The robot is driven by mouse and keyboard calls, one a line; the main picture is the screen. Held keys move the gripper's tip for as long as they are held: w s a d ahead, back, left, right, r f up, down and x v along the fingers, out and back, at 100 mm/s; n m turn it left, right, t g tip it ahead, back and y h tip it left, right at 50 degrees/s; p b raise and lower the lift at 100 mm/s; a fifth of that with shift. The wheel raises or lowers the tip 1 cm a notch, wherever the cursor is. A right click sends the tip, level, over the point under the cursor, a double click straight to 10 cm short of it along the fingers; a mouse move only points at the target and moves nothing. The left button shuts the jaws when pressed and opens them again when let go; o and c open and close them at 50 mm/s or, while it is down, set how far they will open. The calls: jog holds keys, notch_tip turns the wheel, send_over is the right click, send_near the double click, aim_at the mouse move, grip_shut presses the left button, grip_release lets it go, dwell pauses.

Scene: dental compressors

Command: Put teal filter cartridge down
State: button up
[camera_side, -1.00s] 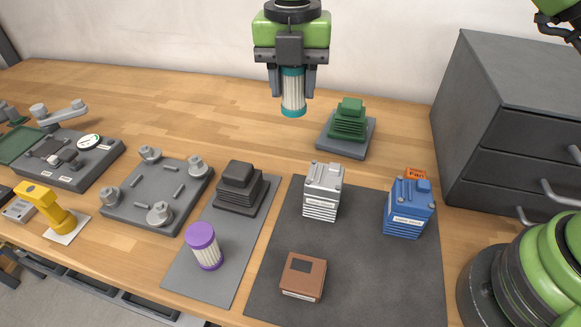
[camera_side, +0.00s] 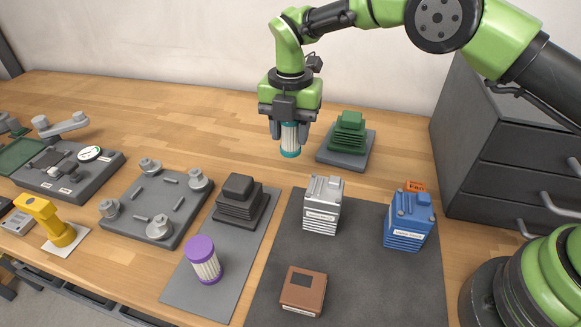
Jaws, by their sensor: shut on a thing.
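The teal filter cartridge (camera_side: 290,140) has a pleated pale body with teal end caps. It hangs upright in my gripper (camera_side: 290,130), which is shut on its upper part. Its lower end seems to be above the wooden table, between the dark stepped block and the green stepped block; the exact height is hard to tell. A similar purple filter cartridge (camera_side: 204,260) stands upright on a narrow grey mat (camera_side: 212,298).
The green stepped block (camera_side: 347,132) is close on the right. The dark stepped block (camera_side: 239,200) is in front. Silver (camera_side: 322,205) and blue (camera_side: 408,222) units and a brown box (camera_side: 303,290) stand on a dark mat (camera_side: 366,285). Bare table (camera_side: 180,115) lies to the left.

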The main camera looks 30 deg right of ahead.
jog(key=shift+f, duration=3.45)
jog(key=shift+f, duration=0.45)
jog(key=o, duration=0.9)
jog(key=shift+r, duration=0.1)
